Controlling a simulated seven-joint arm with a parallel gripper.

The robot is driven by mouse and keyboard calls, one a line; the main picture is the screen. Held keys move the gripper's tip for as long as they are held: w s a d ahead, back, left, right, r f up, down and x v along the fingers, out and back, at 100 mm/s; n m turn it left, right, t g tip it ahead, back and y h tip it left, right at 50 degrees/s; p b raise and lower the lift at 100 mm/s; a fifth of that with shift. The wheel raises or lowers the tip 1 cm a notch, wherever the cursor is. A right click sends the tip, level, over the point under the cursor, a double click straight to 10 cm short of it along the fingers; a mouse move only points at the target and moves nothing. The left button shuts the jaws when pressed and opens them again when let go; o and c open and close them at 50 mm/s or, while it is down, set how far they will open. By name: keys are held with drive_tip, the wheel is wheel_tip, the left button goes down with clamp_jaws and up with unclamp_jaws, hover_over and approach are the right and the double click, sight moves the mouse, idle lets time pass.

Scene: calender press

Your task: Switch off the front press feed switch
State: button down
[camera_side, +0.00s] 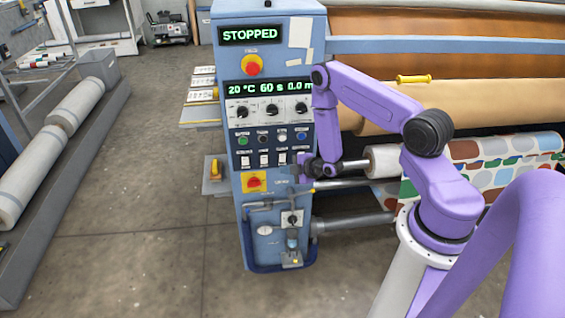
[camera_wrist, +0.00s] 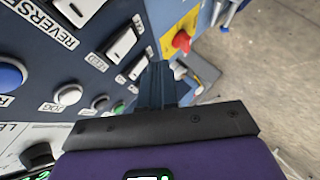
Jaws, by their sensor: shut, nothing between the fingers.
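The press control panel (camera_side: 263,120) faces the side camera. In the wrist view a white rocker switch (camera_wrist: 122,42) stands beside a label (camera_wrist: 97,62) that reads FEED. A row of white rockers (camera_side: 264,160) shows in the side view, its labels too small to read. Which way the FEED rocker is tipped I cannot tell. My gripper (camera_side: 302,167) is in front of the right end of that row and hides part of it. In the wrist view the shut, empty fingertips (camera_wrist: 162,68) lie right of the FEED rocker. Contact with the panel cannot be seen.
A rocker marked REVERSE (camera_wrist: 76,10) adjoins FEED. Round buttons (camera_side: 262,138) sit above the row, a red-and-yellow knob (camera_side: 254,182) below it. The display (camera_side: 249,35) reads STOPPED. Rollers (camera_side: 365,187) extend right of the panel. The floor (camera_side: 165,240) at left is open.

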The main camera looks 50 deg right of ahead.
drive_tip(key=shift+s+a+r, duration=0.2)
drive_tip(key=shift+s+a, duration=0.8)
drive_tip(key=shift+s, duration=0.05)
drive_tip(key=w+a+r+g+y, duration=0.25)
drive_tip(key=a+r, duration=0.55)
drive_tip(key=a, duration=0.5)
drive_tip(key=s+a+r+g, duration=0.4)
drive_tip(key=s+a+r, duration=0.3)
drive_tip(key=a+r, duration=0.1)
drive_tip(key=s+a+r+g, duration=0.35)
drive_tip(key=s+r, duration=0.35)
drive_tip(key=s, duration=0.5)
drive_tip(key=s+d+r+h, duration=0.1)
drive_tip(key=s+d+r, duration=0.1)
drive_tip(key=s, duration=0.5)
drive_tip(key=s+d+r+g, duration=0.1)
drive_tip(key=s+d+r, duration=0.2)
drive_tip(key=s, duration=0.4)
drive_tip(key=shift+r+g+h, duration=0.3)
drive_tip(key=shift+r+h, duration=0.05)
drive_tip(key=shift+r, duration=0.3)
